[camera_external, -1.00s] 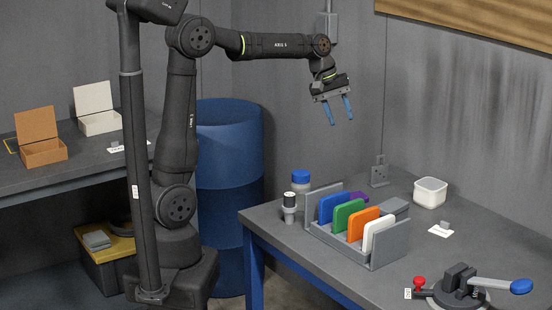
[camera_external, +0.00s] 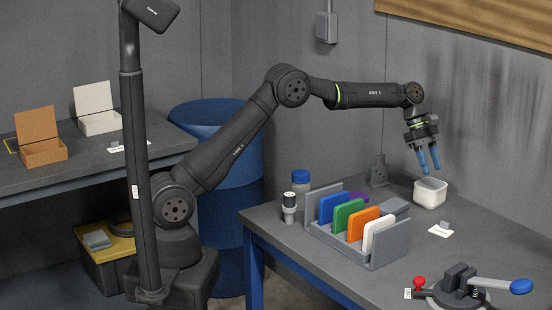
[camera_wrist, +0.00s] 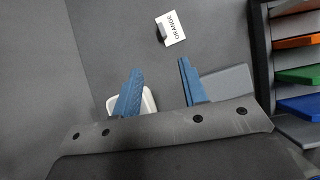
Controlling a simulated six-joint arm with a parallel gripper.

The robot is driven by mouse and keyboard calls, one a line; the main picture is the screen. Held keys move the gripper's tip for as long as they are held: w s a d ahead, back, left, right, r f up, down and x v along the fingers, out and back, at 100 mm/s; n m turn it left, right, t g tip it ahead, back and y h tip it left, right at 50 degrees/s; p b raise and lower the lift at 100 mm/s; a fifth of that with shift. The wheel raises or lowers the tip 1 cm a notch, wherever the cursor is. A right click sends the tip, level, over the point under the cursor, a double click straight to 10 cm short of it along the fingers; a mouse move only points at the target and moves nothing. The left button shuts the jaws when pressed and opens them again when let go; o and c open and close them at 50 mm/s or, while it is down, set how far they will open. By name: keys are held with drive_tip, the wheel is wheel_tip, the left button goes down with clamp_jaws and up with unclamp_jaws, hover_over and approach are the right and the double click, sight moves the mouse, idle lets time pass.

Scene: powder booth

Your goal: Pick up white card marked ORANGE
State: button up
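The white card marked ORANGE (camera_wrist: 173,30) lies on the grey table, ahead of my fingers in the wrist view. In the external view the white card (camera_external: 440,231) lies flat right of the rack, with a small grey block on its far edge. My gripper (camera_external: 429,160) is open and empty, fingers pointing down above the white square tub (camera_external: 430,193), on the far side of the card. In the wrist view my blue fingers (camera_wrist: 158,90) are spread apart, with the tub (camera_wrist: 148,103) partly hidden behind the left one.
A grey rack (camera_external: 388,249) holds white, orange, green, blue and purple plates. A clamp with a blue handle (camera_external: 521,286) and red knob stands at the front right. A blue-lidded jar (camera_external: 300,182) stands behind the rack. The table around the card is mostly clear.

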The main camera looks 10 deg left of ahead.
approach(446, 223)
drive_tip(key=x, duration=0.3)
drive_tip(key=shift+w+d+f, duration=0.1)
drive_tip(key=shift+w+f, duration=0.05)
drive_tip(key=shift+w, duration=0.1)
drive_tip(key=shift+x, duration=2.65)
drive_tip(key=shift+s, duration=0.15)
clamp_jaws()
